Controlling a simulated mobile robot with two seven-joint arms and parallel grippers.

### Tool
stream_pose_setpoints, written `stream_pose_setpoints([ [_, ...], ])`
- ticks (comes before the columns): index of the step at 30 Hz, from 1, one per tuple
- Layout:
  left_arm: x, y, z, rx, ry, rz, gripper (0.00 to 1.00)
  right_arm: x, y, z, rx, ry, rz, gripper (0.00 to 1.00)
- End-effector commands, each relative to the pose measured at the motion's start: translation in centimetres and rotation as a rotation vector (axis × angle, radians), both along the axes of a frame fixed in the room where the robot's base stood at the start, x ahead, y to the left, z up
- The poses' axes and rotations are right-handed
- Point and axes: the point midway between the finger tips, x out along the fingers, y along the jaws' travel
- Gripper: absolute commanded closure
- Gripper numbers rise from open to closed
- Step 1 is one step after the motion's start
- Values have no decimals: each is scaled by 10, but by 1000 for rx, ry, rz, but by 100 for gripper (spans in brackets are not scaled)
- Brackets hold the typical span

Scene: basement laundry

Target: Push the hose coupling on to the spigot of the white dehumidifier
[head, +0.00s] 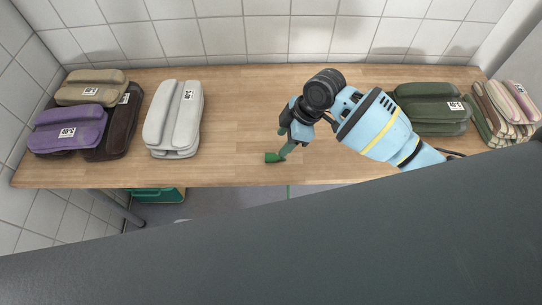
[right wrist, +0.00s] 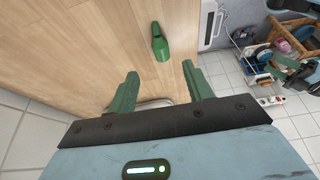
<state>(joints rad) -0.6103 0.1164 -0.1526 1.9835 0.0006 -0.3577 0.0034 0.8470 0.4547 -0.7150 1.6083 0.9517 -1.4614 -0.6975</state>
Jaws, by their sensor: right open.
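The green hose coupling (head: 274,158) lies on the wooden counter near its front edge in the head view. In the right wrist view the coupling (right wrist: 158,42) is just beyond my right fingertips, roughly midway between them, and nothing grips it. My right gripper (head: 284,143) reaches down by the coupling. It is open and empty, with its green fingers spread in the right wrist view (right wrist: 160,75). A white boxy unit with a dark slot, apparently the dehumidifier (right wrist: 211,22), is partly visible beyond the counter edge. I cannot make out its spigot.
Folded towels, purple (head: 67,129) and light grey (head: 174,118), lie on the left of the counter (head: 235,110). A green towel (head: 433,112) and a striped one (head: 508,112) lie on the right. A cluttered rack (right wrist: 275,50) stands on the tiled floor.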

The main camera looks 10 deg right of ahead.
Motion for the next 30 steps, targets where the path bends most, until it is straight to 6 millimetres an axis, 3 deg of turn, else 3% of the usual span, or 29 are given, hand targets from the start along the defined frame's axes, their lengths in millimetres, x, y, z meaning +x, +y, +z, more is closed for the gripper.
stream_pose_setpoints([
  [7, -3, 0, -4, 0, 8, 0, 56, 0, 9, -22, 1, 5, -1, 49],
  [14, -2, 0, -4, -1, 7, 0, 56, 1, 12, -28, 1, 3, -1, 49],
  [24, -5, -1, -7, -2, 14, 3, 56, 3, 29, -68, 0, 2, -1, 49],
  [30, -4, -1, -7, -2, 14, 3, 56, 4, 30, -71, 0, -1, -1, 49],
])
